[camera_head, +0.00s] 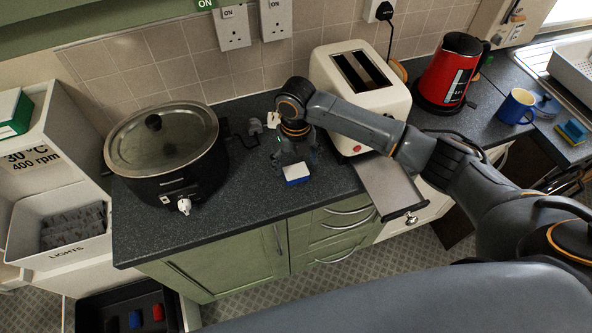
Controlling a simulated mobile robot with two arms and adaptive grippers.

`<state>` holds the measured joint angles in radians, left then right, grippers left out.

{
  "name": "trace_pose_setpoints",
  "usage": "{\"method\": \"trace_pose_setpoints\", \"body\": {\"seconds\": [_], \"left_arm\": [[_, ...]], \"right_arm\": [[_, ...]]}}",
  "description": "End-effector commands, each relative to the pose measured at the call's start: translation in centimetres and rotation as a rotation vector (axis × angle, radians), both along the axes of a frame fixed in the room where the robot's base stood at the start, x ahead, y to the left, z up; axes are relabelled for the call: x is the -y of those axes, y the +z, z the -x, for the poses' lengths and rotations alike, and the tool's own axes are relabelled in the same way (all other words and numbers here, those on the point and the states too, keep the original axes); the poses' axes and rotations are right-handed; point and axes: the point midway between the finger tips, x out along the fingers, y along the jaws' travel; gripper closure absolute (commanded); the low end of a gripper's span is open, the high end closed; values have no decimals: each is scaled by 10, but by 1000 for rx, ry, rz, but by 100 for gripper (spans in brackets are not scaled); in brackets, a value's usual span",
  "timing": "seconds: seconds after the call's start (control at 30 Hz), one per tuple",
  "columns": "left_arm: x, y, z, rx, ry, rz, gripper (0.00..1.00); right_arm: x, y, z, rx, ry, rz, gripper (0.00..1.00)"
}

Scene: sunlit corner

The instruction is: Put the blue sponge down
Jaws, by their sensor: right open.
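A small block with a white top and blue side, apparently the blue sponge (297,174), rests on the dark worktop (250,190) near its front edge. My right gripper (291,160) points down just behind the sponge. Its fingers are open and dark against the counter, so their exact gap from the sponge is hard to tell. My left gripper is not in view.
A slow cooker (165,150) stands to the left, a cream toaster (360,90) behind to the right. A drawer (388,186) sticks out beneath the toaster.

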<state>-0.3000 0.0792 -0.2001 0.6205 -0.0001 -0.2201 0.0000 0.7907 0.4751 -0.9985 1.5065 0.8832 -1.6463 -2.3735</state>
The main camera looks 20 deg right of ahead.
Motion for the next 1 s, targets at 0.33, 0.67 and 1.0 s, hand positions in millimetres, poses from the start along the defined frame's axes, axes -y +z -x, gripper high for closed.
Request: {"method": "trace_pose_setpoints", "body": {"seconds": [0.33,0.67,1.0], "left_arm": [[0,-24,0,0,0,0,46],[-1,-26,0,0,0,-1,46],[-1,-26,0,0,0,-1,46]], "right_arm": [[0,66,-1,3,1,-1,18],[0,82,0,0,0,0,18],[0,81,0,-1,0,-1,18]]}}
